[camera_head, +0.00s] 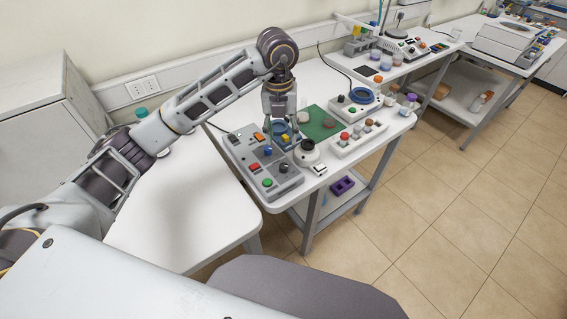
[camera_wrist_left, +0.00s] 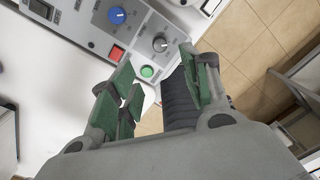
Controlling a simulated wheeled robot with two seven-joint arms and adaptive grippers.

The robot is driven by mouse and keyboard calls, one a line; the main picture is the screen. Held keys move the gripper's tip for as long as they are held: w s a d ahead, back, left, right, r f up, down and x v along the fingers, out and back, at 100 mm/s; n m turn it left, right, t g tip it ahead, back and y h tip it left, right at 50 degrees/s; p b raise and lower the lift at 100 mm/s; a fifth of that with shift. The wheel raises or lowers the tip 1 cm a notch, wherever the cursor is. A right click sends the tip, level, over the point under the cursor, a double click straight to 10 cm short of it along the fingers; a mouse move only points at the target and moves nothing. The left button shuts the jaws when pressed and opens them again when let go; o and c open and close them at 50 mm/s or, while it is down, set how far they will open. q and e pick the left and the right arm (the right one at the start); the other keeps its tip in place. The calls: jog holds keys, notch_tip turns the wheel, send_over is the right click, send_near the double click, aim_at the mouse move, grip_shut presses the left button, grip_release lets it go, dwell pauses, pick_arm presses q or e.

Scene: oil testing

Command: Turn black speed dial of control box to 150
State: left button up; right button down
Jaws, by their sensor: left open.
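The grey control box (camera_head: 250,153) lies on the white table in the head view. Its black speed dial (camera_head: 284,168) sits on the near right part, beside a green button (camera_head: 267,182). In the left wrist view the black dial (camera_wrist_left: 160,44) shows beyond the fingertips, with the green button (camera_wrist_left: 147,71) below it. I cannot read its setting. My left gripper (camera_head: 282,132) points down by the far part of the box, open and with nothing visibly held. Its green-padded fingers (camera_wrist_left: 157,64) are spread in the wrist view. My right gripper is out of view.
A white round device with a black top (camera_head: 307,148) stands close right of the box. A green mat (camera_head: 322,124) lies behind it. The left table (camera_head: 175,205) has clear space.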

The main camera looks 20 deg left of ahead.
aim_at(284, 166)
pick_arm(q)
jog(key=f+p, duration=0.1)
jog(key=f, duration=1)
jog(key=shift+d+f+p, duration=0.2)
jog(key=shift+f+p, duration=0.05)
jog(key=shift+p, duration=0.15)
jog(key=shift+f, duration=1)
jog(key=c, duration=1)
jog(key=shift+c, duration=0.2)
